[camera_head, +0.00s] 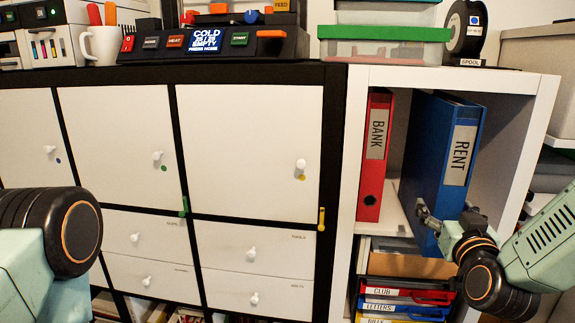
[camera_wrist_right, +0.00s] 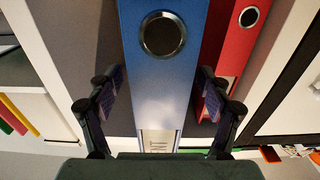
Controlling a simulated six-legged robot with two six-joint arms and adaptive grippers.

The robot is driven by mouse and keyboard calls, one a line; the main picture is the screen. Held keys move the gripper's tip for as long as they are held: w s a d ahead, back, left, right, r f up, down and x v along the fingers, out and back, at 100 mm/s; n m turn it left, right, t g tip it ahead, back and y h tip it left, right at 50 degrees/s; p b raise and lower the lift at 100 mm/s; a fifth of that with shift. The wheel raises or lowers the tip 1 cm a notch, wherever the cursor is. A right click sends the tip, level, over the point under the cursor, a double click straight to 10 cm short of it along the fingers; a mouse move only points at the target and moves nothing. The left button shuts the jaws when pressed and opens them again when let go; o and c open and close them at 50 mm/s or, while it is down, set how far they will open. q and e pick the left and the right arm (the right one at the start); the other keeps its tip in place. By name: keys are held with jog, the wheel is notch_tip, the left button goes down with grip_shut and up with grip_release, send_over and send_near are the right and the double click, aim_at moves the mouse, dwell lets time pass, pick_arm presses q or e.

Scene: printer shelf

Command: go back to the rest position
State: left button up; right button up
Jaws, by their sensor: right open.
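My right gripper (camera_head: 447,216) is at the low front of the blue RENT binder (camera_head: 452,150) in the white shelf compartment. In the right wrist view my right gripper (camera_wrist_right: 157,85) is open, with one finger on each side of the blue binder's spine (camera_wrist_right: 160,85). A gap shows on the left; I cannot tell if the right finger touches. The blue binder stands upright and a little turned, its spine toward me. The red BANK binder (camera_head: 375,155) stands to its left, and shows beside the right finger (camera_wrist_right: 236,50). My left gripper is out of view; only part of that arm shows.
The shelf's side wall (camera_head: 523,115) is right of the blue binder. Below are labelled trays (camera_head: 405,292). White cabinet doors (camera_head: 250,150) with knobs fill the left. A control panel (camera_head: 215,42), a mug (camera_head: 100,45), boxes and a spool (camera_head: 465,30) stand on top.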

jog(key=shift+x, duration=1.05)
jog(key=shift+w+d, duration=0.1)
jog(key=shift+w, duration=0.1)
jog(key=shift+s+r, duration=0.1)
